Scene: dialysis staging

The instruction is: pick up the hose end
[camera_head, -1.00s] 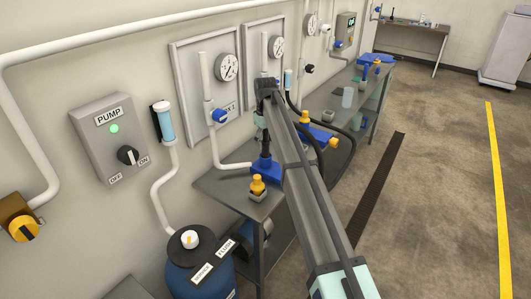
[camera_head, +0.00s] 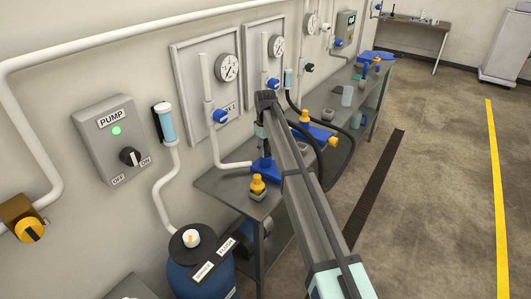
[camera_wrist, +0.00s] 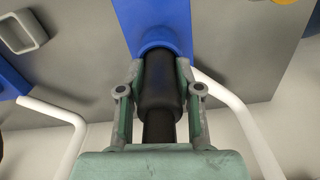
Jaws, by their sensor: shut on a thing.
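The hose end is a black, ribbed-looking cylinder (camera_wrist: 160,88) in the middle of the wrist view, with a thinner black part nearer my palm. My gripper (camera_wrist: 160,72) is shut on it, one finger on each side. The far end of the black cylinder meets a blue fixture (camera_wrist: 158,22); I cannot tell how deep it sits in it. In the head view my arm reaches over the bench, and the blue fixture (camera_head: 262,168) stands on the near part of the bench below my gripper (camera_head: 261,133). My arm partly hides the hose there.
A yellow-topped fitting (camera_head: 258,187) stands close in front of the fixture. Another blue fixture with yellow ends (camera_head: 318,133) and a dark hose (camera_head: 345,140) lie farther along the bench. White pipes (camera_head: 215,140) run near the wall. The floor to the right is open.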

